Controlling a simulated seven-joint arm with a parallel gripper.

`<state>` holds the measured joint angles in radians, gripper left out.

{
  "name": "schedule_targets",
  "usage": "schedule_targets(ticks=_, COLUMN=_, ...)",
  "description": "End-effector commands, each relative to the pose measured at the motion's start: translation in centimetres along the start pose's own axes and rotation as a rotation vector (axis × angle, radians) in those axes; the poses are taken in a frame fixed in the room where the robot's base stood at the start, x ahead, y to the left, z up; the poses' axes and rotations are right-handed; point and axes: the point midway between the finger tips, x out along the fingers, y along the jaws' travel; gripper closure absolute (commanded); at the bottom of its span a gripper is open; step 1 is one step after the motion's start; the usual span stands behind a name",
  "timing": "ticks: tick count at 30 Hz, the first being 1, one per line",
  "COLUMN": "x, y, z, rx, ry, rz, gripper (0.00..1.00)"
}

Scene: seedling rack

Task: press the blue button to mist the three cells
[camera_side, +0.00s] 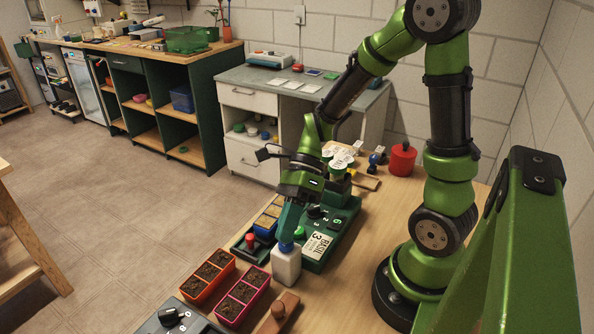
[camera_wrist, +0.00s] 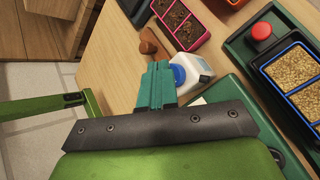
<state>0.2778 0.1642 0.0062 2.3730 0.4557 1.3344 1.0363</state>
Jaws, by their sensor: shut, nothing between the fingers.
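The button (camera_wrist: 178,75) also shows in the wrist view, partly hidden by my fingers. My gripper (camera_side: 287,238) is shut and empty, its teal fingers pointing down at the button. In the wrist view the fingertips (camera_wrist: 158,66) overlap the button's left edge; I cannot tell whether they touch it. An orange tray (camera_side: 204,295) and a pink tray (camera_side: 233,321) of soil cells lie left of the bottle.
A wooden piece (camera_wrist: 151,42) lies near the bottle. A red canister (camera_side: 402,160) stands farther back.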

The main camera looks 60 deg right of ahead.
Motion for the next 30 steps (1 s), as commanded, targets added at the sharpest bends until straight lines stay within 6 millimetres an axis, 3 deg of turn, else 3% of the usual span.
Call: schedule_targets(ticks=30, x=-0.69, y=0.47, z=0.48, rx=-0.001, ry=0.001, rz=0.0, gripper=1.0)
